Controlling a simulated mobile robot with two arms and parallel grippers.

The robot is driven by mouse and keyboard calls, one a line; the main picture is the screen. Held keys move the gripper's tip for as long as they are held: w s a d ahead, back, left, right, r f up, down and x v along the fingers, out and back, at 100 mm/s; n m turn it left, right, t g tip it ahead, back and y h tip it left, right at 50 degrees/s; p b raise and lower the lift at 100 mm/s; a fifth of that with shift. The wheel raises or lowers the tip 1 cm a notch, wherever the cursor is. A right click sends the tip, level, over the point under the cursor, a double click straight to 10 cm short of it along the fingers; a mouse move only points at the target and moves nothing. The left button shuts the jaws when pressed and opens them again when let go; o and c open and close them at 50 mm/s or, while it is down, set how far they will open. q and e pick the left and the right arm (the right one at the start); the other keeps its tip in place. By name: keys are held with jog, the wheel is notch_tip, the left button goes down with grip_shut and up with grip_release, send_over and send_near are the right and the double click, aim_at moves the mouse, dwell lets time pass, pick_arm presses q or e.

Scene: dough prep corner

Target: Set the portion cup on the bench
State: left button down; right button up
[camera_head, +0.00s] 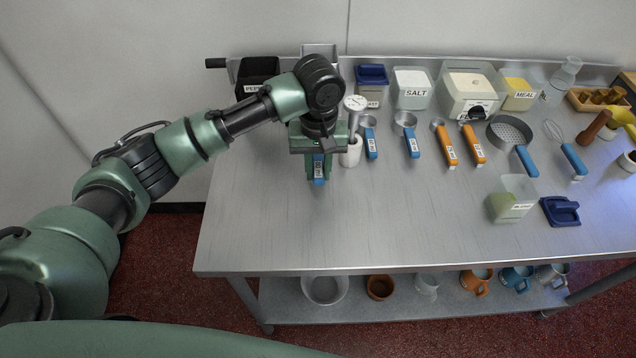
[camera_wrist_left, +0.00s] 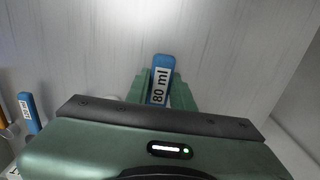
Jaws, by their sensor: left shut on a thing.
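The portion cup (camera_head: 319,169) shows only as a blue handle labelled 80 ml; its bowl is hidden behind my gripper and wrist. The handle also shows in the left wrist view (camera_wrist_left: 162,64). My left gripper (camera_head: 318,178) is shut on this handle, its green fingers on both sides, over the left part of the bench (camera_head: 340,235). I cannot tell whether the cup touches the bench. My right gripper is not in view.
A white holder (camera_head: 352,153) with a dial thermometer stands right beside the gripper. Blue- and orange-handled scoops, a sieve (camera_head: 509,132) and a whisk (camera_head: 555,131) lie farther right. Labelled bins line the back. The bench's front left is clear.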

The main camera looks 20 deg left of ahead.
aim_at(318, 196)
pick_arm(q)
notch_tip(318, 196, down, 3)
notch_tip(318, 196, down, 4)
jog(key=shift+r+p, duration=0.1)
jog(key=shift+p, duration=0.35)
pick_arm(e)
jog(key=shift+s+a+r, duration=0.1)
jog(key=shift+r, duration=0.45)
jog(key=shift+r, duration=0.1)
pick_arm(q)
jog(key=c, duration=1.2)
grip_release()
notch_tip(318, 196, up, 11)
jog(key=b, duration=0.2)
jog(key=shift+b, duration=0.3)
jog(key=shift+s+r, duration=0.1)
jog(key=shift+r, duration=0.4)
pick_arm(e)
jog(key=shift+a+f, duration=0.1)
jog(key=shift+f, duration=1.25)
